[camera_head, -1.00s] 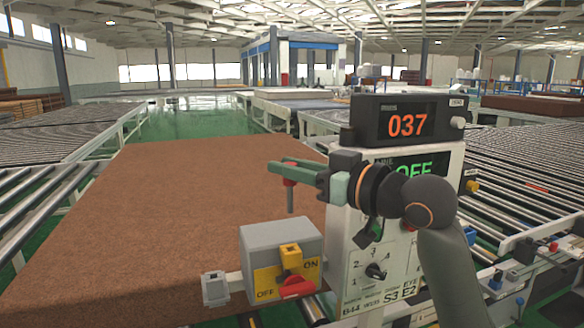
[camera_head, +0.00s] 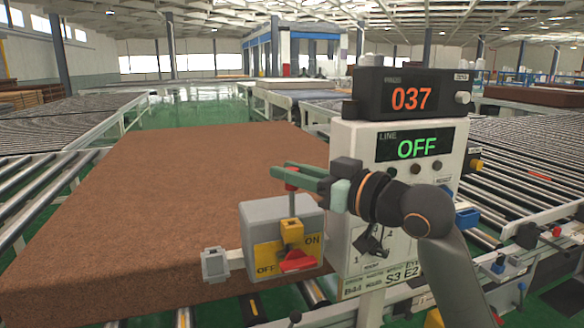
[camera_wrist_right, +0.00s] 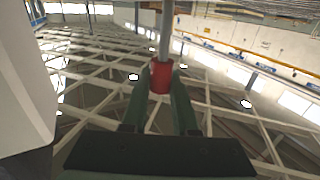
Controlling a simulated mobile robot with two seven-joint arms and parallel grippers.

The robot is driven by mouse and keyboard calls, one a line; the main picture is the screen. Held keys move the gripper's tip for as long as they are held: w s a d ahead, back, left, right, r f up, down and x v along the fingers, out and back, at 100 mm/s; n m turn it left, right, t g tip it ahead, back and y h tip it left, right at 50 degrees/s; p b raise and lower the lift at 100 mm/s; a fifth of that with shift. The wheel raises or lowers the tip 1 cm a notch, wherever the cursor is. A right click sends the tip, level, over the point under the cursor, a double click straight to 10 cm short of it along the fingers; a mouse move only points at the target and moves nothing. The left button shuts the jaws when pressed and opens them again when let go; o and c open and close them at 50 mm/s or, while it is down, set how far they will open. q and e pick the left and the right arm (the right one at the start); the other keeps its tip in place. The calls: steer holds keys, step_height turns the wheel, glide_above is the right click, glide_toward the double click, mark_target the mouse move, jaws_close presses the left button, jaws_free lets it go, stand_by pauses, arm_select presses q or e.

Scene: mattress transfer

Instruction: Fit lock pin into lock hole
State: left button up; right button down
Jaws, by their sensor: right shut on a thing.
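My right gripper (camera_head: 287,177) is shut on the lock pin, which has a red head (camera_head: 292,187) and a grey shaft hanging straight down. In the right wrist view the red head (camera_wrist_right: 161,77) sits between the two dark green fingers. The pin is above a yellow block (camera_head: 291,231) on the front of the grey switch box (camera_head: 262,219); the lock hole itself is hidden. The shaft's lower end meets the block's top edge in the picture; I cannot tell whether it has entered. A red switch handle (camera_head: 298,262) sits below, between OFF and ON. My left gripper is out of view.
The control panel (camera_head: 345,230) stands right behind the box, with a green OFF display (camera_head: 416,147) and an orange 037 display (camera_head: 411,99). A large brown mattress (camera_head: 180,185) lies left. Roller conveyors (camera_head: 520,165) run on the right and left.

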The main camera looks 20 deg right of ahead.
mark_target(293, 216)
steer(key=shift+p, duration=0.85)
stand_by(1.6)
steer(key=shift+f+b, duration=1.8)
steer(key=shift+f, duration=1.35)
steer(key=c, duration=0.6)
jaws_free()
steer(key=shift+s, duration=0.1)
steer(key=b+v, duration=0.2)
steer(key=v, duration=1)
steer(key=shift+s+b, duration=0.2)
steer(key=shift+b, duration=0.15)
steer(key=shift+d, duration=0.1)
